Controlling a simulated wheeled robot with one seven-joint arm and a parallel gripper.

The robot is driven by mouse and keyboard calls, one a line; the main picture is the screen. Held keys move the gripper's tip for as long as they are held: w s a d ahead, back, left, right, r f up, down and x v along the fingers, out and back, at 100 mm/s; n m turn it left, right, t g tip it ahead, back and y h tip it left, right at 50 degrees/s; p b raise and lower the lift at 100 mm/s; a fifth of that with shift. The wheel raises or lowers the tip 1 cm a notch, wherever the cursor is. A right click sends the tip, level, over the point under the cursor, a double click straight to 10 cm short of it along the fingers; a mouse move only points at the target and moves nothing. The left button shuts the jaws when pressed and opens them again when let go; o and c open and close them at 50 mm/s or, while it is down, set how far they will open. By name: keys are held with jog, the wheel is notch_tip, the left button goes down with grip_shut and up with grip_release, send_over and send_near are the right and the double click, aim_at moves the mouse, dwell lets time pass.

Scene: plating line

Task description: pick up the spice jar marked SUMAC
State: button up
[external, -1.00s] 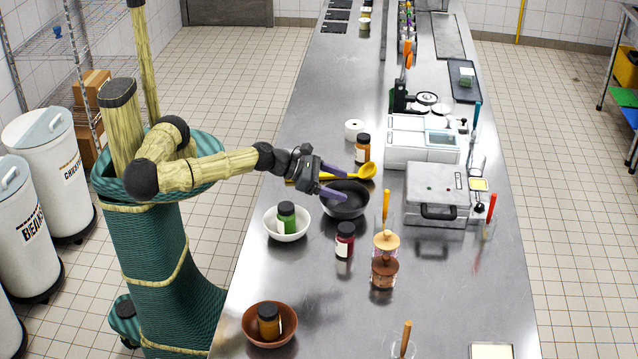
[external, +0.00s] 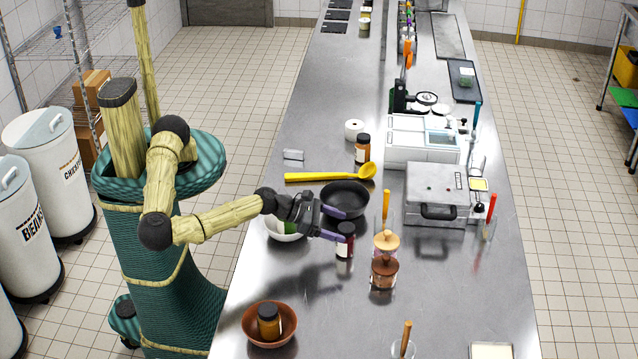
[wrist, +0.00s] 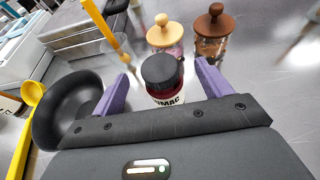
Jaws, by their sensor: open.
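The spice jar marked SUMAC (external: 345,241) is a dark red jar with a black lid, upright on the steel counter. In the wrist view the jar (wrist: 166,84) shows part of its white label, reading "UMAC". My gripper (external: 337,222) is open, with purple fingers. In the wrist view the jar stands between the fingers of my gripper (wrist: 160,88), with space on both sides. The fingers do not grip it. The lower part of the jar is hidden by the gripper body in the wrist view.
A black bowl (external: 346,199) stands just behind the jar. A white bowl (external: 271,231) with a green jar is partly hidden by my wrist. Lidded canisters (external: 384,272) stand to the right. A yellow ladle (external: 315,177) lies behind. A brown bowl (external: 251,325) with a jar is at the front.

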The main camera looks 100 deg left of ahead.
aim_at(352, 227)
jog(key=shift+f, duration=2.25)
jog(key=shift+f+p, duration=0.35)
jog(key=shift+f, duration=0.2)
jog(key=p+x, duration=0.1)
jog(key=x, duration=0.4)
jog(key=c, duration=1.2)
notch_tip(352, 227, up, 10)
jog(key=shift+b, duration=0.75)
